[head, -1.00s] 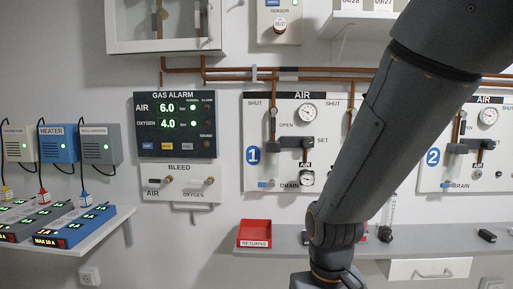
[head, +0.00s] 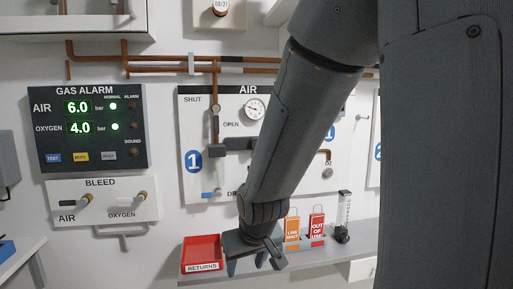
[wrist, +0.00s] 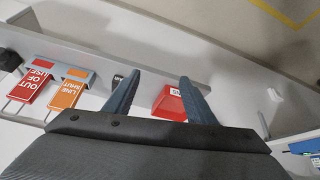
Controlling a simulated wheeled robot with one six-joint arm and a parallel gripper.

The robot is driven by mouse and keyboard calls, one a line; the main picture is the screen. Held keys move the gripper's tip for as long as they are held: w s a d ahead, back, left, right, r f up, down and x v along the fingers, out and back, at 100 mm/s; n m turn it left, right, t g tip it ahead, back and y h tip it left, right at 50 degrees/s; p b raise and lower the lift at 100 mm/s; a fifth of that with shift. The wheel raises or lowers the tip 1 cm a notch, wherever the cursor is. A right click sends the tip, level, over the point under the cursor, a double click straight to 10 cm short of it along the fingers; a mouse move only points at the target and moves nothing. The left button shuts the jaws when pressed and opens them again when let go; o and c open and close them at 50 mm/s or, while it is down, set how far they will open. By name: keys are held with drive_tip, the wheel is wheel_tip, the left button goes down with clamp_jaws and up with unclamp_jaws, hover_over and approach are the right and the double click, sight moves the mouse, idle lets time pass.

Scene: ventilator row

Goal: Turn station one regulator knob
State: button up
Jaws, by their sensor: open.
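The station one panel (head: 190,125), marked with a blue 1 (head: 193,161), is on the wall behind my arm in the head view. Its round gauge (head: 255,109) and a dark valve body (head: 217,151) on the copper pipe show left of the arm. My arm covers the middle of the panel, and I cannot make out the regulator knob. My gripper (head: 255,266) is low, below the panel and in front of the shelf, just right of the red returns tray (head: 201,250). In the wrist view my gripper (wrist: 158,78) is open, with nothing held between its fingers.
An orange line shut tag (head: 292,228), a red out of use tag (head: 317,226) and a clear flowmeter (head: 343,217) stand on the shelf, right of my gripper. The gas alarm panel (head: 95,160) and bleed panel (head: 148,188) are on the wall at left.

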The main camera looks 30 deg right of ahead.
drive_tip(key=w+d+r+t+h, duration=0.1)
drive_tip(key=w+d+r+t, duration=0.3)
drive_tip(key=r, duration=0.4)
drive_tip(key=w+d+r+t+h, duration=0.1)
drive_tip(key=w+d+r+t, duration=0.35)
drive_tip(key=r, duration=0.35)
drive_tip(key=w+d+r+t+h, duration=0.1)
drive_tip(key=w+d+r+t, duration=0.3)
drive_tip(key=r, duration=0.5)
drive_tip(key=shift+g, duration=0.25)
drive_tip(key=shift+p+x, duration=0.35)
drive_tip(key=shift+x, duration=3.6)
drive_tip(key=shift+f, duration=0.15)
drive_tip(key=c, duration=1)
